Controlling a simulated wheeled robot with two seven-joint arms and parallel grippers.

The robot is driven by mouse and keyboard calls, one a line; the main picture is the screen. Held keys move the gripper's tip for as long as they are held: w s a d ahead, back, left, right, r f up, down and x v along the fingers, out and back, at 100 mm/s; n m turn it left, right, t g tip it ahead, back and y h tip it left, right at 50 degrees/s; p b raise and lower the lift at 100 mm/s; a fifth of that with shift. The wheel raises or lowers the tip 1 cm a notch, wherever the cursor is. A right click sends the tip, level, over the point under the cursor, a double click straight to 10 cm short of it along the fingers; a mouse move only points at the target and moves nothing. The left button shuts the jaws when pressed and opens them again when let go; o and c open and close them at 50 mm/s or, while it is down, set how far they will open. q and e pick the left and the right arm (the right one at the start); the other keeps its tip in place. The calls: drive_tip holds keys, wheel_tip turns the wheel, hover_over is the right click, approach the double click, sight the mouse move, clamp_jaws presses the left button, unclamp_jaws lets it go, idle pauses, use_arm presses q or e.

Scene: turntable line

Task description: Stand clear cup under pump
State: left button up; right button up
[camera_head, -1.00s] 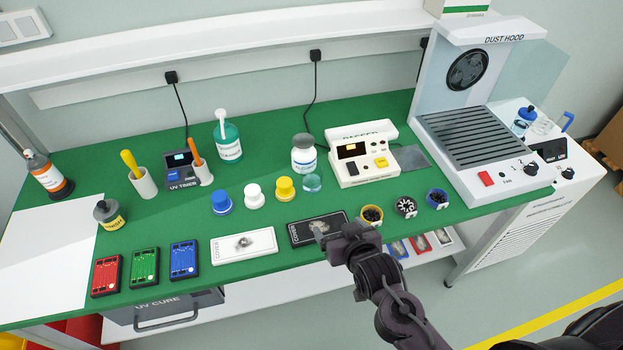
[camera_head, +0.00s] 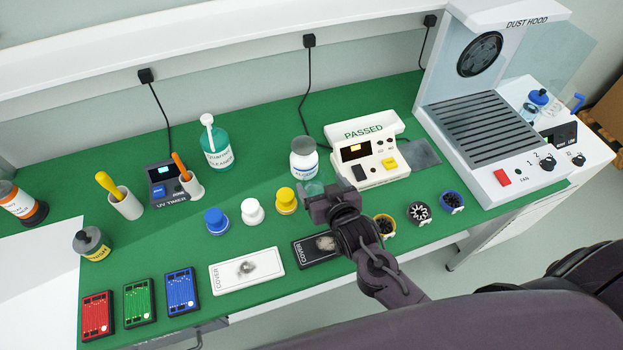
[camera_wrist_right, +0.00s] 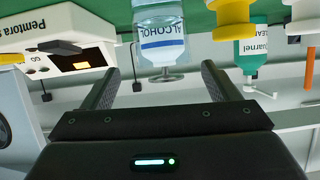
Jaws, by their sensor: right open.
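The clear cup (camera_head: 315,187) is a small, teal-looking see-through cup on the green bench, just in front of the white ALCOHOL bottle (camera_head: 304,160); my right gripper partly covers it. In the right wrist view, which is upside down, a clear shape that looks like the cup (camera_wrist_right: 158,12) overlaps the alcohol bottle (camera_wrist_right: 163,45). My right gripper (camera_head: 327,192) is open and empty, close in front of the cup, with the cup and bottle lying beyond the gap between its fingers. A teal cleaner bottle (camera_head: 216,148) with a white pump top stands farther left. My left gripper is not in view.
Blue (camera_head: 216,222), white (camera_head: 252,212) and yellow (camera_head: 286,201) capped pots stand left of the cup. The PASSED tester (camera_head: 368,160) is at its right. Cover plates (camera_head: 246,270) and small round holders (camera_head: 419,213) line the front. Green bench is clear between the cleaner and alcohol bottles.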

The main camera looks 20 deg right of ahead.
sight(311, 174)
drive_tip(key=shift+w+a+f+p, duration=0.1)
drive_tip(key=shift+w+f+p, duration=0.1)
drive_tip(key=shift+w, duration=0.15)
drive_tip(key=shift+w+f+p, duration=0.1)
drive_tip(key=shift+w+p, duration=0.1)
drive_tip(key=shift+w, duration=0.15)
drive_tip(key=shift+f+p+x, duration=0.25)
drive_tip(key=shift+p+x, duration=0.4)
drive_tip(key=shift+x, duration=1.6)
drive_tip(key=shift+s+a, duration=0.15)
drive_tip(key=shift+c, duration=0.3)
drive_tip(key=c, duration=1.1)
drive_tip(key=shift+r, duration=0.15)
drive_tip(key=shift+c, duration=0.2)
wheel_tip(311, 174, up, 19)
drive_tip(key=b, duration=0.3)
drive_tip(key=shift+r, duration=0.2)
